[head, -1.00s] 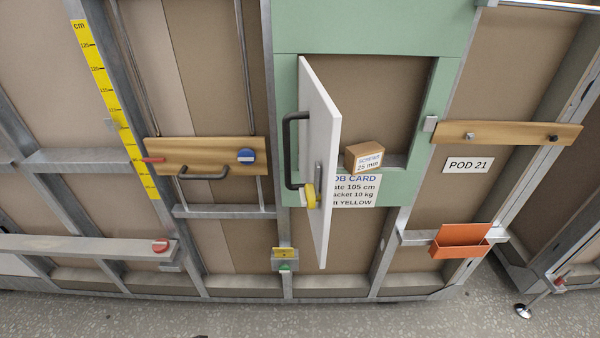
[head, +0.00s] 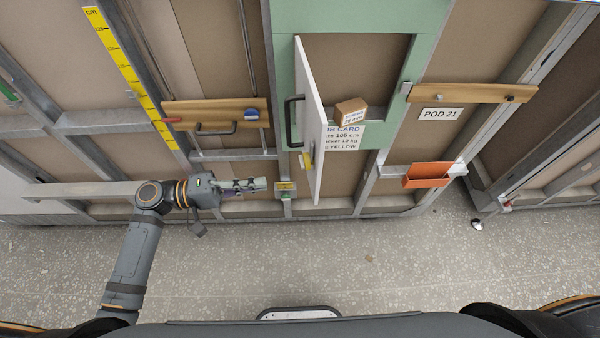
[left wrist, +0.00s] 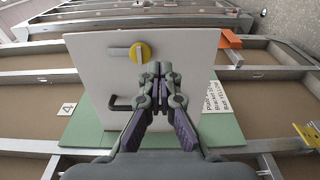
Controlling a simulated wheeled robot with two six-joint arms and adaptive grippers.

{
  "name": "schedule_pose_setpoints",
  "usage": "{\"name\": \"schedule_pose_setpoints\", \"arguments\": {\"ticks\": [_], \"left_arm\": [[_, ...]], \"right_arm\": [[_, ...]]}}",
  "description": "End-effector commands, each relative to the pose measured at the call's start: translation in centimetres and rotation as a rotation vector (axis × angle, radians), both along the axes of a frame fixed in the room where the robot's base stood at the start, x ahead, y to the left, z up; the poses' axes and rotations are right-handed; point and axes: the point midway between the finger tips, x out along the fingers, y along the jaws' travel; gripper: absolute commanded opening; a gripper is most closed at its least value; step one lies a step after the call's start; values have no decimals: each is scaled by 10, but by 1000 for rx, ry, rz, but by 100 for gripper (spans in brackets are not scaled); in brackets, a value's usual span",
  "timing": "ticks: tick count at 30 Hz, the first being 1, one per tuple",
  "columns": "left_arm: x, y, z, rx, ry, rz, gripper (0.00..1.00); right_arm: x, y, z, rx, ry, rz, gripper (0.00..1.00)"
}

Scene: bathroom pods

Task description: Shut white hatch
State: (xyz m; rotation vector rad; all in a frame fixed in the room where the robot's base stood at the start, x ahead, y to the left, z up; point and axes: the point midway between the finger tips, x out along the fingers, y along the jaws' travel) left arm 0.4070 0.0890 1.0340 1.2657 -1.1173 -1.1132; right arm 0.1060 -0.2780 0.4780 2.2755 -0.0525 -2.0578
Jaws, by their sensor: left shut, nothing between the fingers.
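The white hatch (head: 316,120) stands swung out from the green frame (head: 350,17) in the head view, seen nearly edge-on. My left gripper (head: 264,184) is shut and empty, left of the hatch's lower part. In the left wrist view its fingertips (left wrist: 158,68) appear in front of the hatch face; contact cannot be told. My right gripper is not in view.
A cardboard box (head: 351,110) sits in the frame opening, right of the hatch. An orange bin (head: 427,175) hangs at right. The speckled floor (head: 400,260) in front is mostly clear.

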Motion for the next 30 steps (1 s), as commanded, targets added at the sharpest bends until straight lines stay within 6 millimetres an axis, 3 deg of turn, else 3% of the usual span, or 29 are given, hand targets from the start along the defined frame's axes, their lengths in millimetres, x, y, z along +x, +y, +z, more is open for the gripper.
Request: {"name": "schedule_pose_setpoints", "arguments": {"ticks": [9, 15, 30], "left_arm": [[9, -68, 7, -6, 2, 1, 0], [12, -95, 4, -1, 3, 1, 0], [13, -102, 0, 2, 1, 2, 0]], "right_arm": [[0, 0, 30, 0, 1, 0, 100], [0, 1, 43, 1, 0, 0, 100], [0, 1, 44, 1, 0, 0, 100]]}}
